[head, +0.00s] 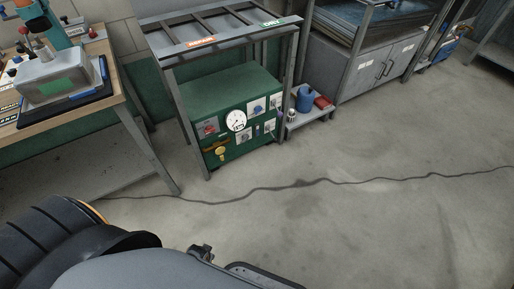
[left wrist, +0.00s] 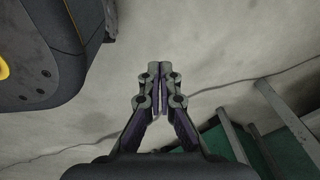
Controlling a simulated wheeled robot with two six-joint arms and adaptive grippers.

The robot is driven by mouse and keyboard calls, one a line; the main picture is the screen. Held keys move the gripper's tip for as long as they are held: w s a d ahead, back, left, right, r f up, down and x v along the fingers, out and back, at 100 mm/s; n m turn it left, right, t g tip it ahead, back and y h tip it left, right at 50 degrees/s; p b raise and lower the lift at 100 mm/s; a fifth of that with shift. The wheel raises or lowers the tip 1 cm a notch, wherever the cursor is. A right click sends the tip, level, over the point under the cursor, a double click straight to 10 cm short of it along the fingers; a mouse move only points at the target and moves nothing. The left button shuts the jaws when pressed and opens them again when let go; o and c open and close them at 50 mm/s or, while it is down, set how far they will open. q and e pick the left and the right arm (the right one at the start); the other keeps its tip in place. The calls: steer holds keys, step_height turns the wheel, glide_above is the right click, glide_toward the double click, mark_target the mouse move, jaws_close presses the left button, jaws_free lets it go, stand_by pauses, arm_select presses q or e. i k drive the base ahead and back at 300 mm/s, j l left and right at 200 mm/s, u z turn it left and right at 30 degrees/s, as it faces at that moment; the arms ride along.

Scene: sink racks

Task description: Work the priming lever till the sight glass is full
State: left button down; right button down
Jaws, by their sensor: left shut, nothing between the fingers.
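A green cabinet (head: 225,97) stands under a metal frame and carries a front panel with a white dial gauge (head: 236,121), several small pale plates and a yellow fitting (head: 221,153) at lower left. At this size I cannot tell which part is the priming lever or the sight glass. My left gripper (left wrist: 159,68) is shut and empty in the left wrist view, with its fingertips together above bare floor. It is apart from the metal frame, whose legs show at lower right there. My right gripper is not in view.
A wooden workbench (head: 112,92) at left holds a grey box (head: 50,80) and a teal device (head: 40,30). A low shelf right of the cabinet holds a blue container (head: 305,99) and a red item (head: 323,102). The cracked concrete floor (head: 390,200) is clear.

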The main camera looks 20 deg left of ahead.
mark_target(275, 140)
steer(key=i+j+z, duration=0.3)
steer(key=i+j, duration=0.2)
steer(key=j, duration=0.2)
steer(key=i+j+z, duration=0.15)
steer(key=j, duration=0.25)
steer(key=i+j+z, duration=0.15)
steer(key=i+j, duration=0.15)
steer(key=j, duration=0.1)
